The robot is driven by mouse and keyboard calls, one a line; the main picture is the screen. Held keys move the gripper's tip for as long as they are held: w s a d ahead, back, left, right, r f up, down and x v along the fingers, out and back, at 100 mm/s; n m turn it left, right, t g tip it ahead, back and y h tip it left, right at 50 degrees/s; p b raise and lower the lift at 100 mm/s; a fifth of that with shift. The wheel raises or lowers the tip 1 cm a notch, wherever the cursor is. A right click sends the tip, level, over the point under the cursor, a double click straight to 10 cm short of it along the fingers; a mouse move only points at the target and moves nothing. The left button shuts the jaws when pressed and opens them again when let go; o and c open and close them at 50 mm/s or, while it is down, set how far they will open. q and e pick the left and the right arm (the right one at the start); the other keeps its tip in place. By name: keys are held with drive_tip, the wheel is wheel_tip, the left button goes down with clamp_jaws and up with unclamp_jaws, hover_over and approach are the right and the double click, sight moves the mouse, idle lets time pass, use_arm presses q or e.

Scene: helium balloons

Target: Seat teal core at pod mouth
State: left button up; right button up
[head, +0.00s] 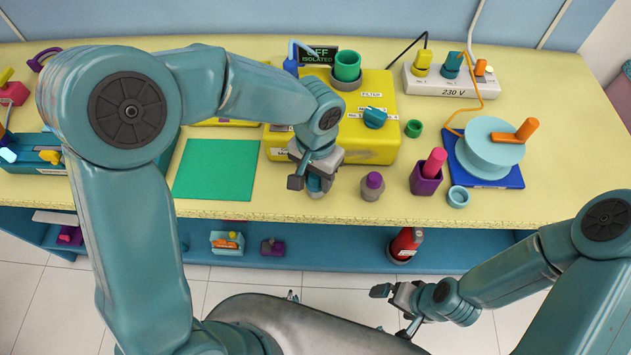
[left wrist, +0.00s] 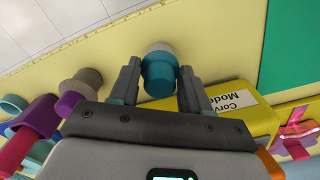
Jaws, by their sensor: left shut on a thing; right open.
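My left gripper (head: 311,183) is over the front of the yellow bench, before the yellow unit. It is shut on the teal core (left wrist: 158,77), which shows between both fingers in the left wrist view. The core has a pale far end; the fingers mostly hide it in the head view. I cannot tell whether it touches the bench. I cannot tell which part is the pod mouth. My right gripper (head: 394,309) is open and empty below the bench's front edge.
A grey piece with a purple top (head: 372,187) stands just right of my left gripper. A purple cup with a pink peg (head: 427,175) and a pale-blue reel (head: 490,147) are further right. A flat green mat (head: 215,170) lies left.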

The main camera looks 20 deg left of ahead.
use_arm(q)
drive_tip(key=shift+r+p, duration=0.5)
drive_tip(key=shift+r, duration=0.45)
drive_tip(key=o, duration=0.5)
drive_tip(key=c, duration=0.5)
drive_tip(key=shift+r+p, duration=1.45)
drive_tip(key=shift+r, duration=0.55)
drive_tip(key=shift+a+f, duration=0.1)
